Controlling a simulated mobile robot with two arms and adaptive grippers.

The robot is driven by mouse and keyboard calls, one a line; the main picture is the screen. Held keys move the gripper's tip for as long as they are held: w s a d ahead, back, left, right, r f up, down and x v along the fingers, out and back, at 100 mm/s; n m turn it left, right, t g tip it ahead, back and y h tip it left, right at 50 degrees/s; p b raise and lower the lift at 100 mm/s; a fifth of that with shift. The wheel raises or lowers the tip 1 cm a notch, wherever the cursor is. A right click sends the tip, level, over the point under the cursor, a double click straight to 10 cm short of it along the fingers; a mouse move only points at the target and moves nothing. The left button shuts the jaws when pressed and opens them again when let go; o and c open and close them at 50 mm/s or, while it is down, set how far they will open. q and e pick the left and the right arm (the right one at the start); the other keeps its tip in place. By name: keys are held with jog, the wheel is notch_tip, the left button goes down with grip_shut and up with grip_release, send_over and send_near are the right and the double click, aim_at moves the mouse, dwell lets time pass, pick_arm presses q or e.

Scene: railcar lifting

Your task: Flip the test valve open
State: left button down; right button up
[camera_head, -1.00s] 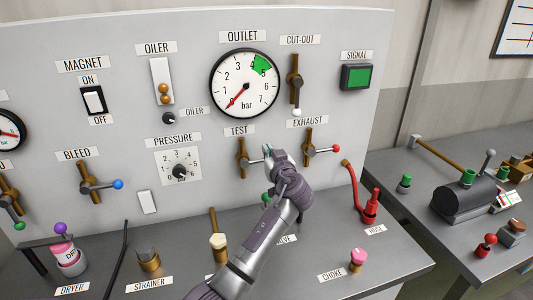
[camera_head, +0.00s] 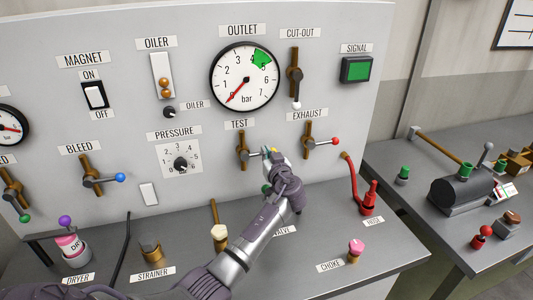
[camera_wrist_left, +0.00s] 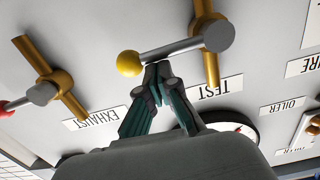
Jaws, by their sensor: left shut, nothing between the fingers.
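The test valve (camera_head: 242,151) is a brass pipe with a grey hub under the TEST label. Its grey lever points right, roughly level, and ends in a yellow knob, partly hidden in the head view. In the left wrist view, which is turned upside down, the lever (camera_wrist_left: 174,49) and yellow knob (camera_wrist_left: 129,64) show clearly. My left gripper (camera_head: 271,157) is at the knob end of the lever. Its fingertips (camera_wrist_left: 158,70) are together and empty, right by the lever next to the knob; I cannot tell if they touch. My right gripper is not in view.
The exhaust valve (camera_head: 308,142), with a red-knobbed lever (camera_head: 326,142), is close on the right. The outlet gauge (camera_head: 245,75) is above. Below, the bench holds a red hose fitting (camera_head: 369,198) and a pink choke knob (camera_head: 356,245). The panel's white face lies close behind the gripper.

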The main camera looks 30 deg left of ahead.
pick_arm(q)
notch_tip(320, 180, down, 6)
jog(key=m+b, duration=0.8)
jog(key=b, duration=0.1)
jog(key=shift+s+a+m, duration=0.3)
dwell(0.7)
